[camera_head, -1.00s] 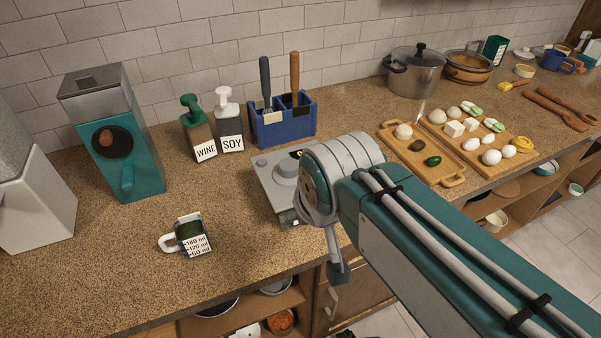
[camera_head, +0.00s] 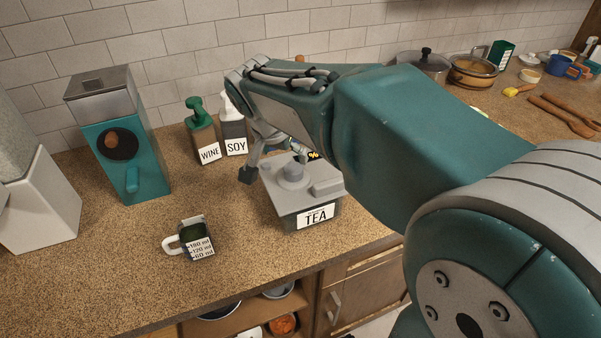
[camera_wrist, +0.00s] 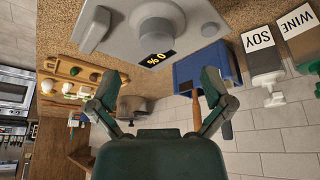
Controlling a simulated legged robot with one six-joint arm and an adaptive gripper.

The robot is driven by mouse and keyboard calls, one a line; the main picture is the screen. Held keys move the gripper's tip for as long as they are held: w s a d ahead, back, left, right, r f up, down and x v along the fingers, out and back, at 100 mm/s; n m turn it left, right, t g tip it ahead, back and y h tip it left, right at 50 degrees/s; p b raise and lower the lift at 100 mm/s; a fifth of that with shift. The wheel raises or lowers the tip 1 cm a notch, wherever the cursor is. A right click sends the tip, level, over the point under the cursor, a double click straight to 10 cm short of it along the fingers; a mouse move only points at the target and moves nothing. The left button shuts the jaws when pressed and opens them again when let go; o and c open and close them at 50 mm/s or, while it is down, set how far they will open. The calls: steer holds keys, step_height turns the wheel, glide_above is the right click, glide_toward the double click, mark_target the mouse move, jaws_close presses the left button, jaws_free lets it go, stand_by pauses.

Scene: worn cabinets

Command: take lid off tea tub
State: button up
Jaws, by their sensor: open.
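The tea tub (camera_head: 297,219) is a grey box with a white TEA label, standing on the counter. Its light grey lid (camera_head: 322,172) sits on top, with a round knob (camera_head: 293,172) and a raised bar. In the wrist view the lid (camera_wrist: 126,40) fills the top, its knob (camera_wrist: 156,32) near the centre; a small yellow-on-black display shows at its edge. My gripper (camera_wrist: 160,82) is open and empty, its two fingers spread, apart from the knob. In the head view one dark finger shows just left of the lid; my arm hides the rest.
A measuring cup (camera_head: 196,240) stands left of the tub. The wine bottle (camera_head: 204,143) and soy bottle (camera_head: 233,130) stand behind, near the blue utensil holder (camera_wrist: 190,70). A teal machine (camera_head: 125,150) is further left. Counter in front of the tub is clear.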

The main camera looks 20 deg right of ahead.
mark_target(293, 167)
steer(key=x, duration=0.8)
steer(key=shift+w+d, duration=0.2)
steer(key=shift+d, duration=0.2)
steer(key=shift+c, duration=0.3)
